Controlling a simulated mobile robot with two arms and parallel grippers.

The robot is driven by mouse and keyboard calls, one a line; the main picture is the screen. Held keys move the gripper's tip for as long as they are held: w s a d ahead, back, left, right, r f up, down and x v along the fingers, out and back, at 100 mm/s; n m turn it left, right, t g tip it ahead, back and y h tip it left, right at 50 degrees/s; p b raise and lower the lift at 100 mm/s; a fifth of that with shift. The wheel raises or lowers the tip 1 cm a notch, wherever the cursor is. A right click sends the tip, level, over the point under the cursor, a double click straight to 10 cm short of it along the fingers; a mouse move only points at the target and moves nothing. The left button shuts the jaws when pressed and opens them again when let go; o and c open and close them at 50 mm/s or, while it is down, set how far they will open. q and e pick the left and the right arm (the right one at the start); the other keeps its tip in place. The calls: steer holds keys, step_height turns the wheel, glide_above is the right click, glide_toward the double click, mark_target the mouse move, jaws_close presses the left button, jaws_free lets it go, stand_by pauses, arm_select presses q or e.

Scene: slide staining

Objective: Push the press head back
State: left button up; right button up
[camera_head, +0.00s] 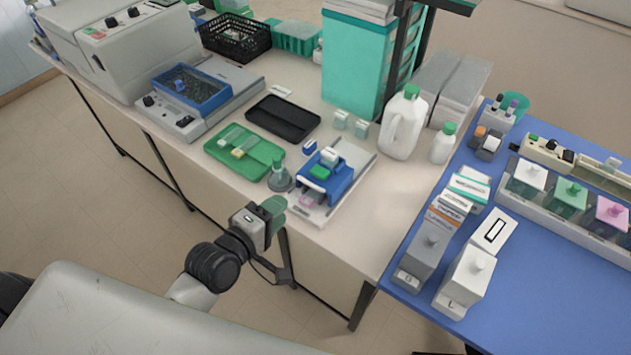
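The press appears to be the blue device (341,181) on a white base plate (357,160), near the front edge of the beige table. Its upper part carries a green block (320,172) and a pale block (330,155), and a pink piece (308,200) lies at its front. I cannot clearly tell the head from the body. My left gripper (273,207) is in front of the table edge, left of and apart from the press. Its green-grey fingers overlap, so their opening is unclear. My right gripper is not in view.
A small grey-green flask (279,177) stands just left of the press, close to my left gripper. A green tray (231,153) and black tray (283,119) lie behind. A white jug (403,125) stands at the right. Bare table lies right of the press.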

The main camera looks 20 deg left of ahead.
mark_target(307, 184)
arm_select(q)
steer(key=p+x, duration=0.1)
steer(key=x, duration=0.8)
steer(key=shift+w+a+p, duration=0.15)
steer(key=shift+p, duration=0.2)
steer(key=shift+w+d+f, duration=0.2)
steer(key=shift+w, duration=0.35)
jaws_close()
